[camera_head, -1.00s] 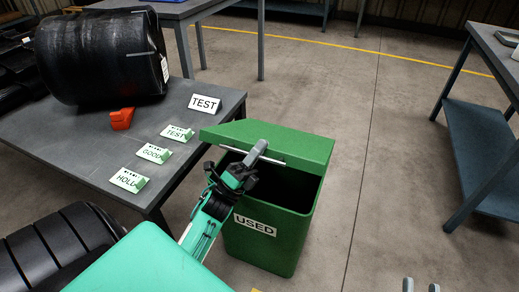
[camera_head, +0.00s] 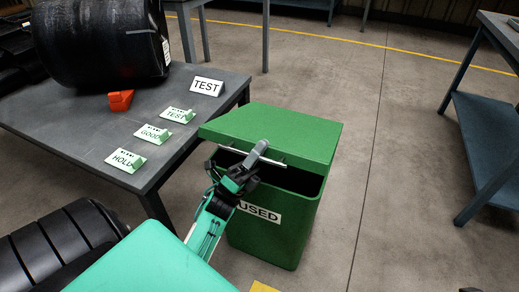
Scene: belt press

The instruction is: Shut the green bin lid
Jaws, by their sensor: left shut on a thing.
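The green bin (camera_head: 262,240) stands on the floor beside the table, with a white USED label on its front. Its green lid (camera_head: 280,132) is tilted over the bin, and a dark gap shows between the lid's front edge and the bin rim. A pale bar handle (camera_head: 270,161) runs along that edge. My left gripper (camera_head: 252,156) is shut on the bar handle, towards its left end. Its arm reaches in from the lower left and hides part of the bin's front left. Only a small dark sliver, perhaps my right gripper, shows at the bottom right edge.
A grey table (camera_head: 60,135) at left bears a large black roll (camera_head: 95,40), an orange object (camera_head: 120,101) and several label signs. Another black roll (camera_head: 60,250) is at lower left. A bench (camera_head: 490,140) stands at right. The floor between is clear.

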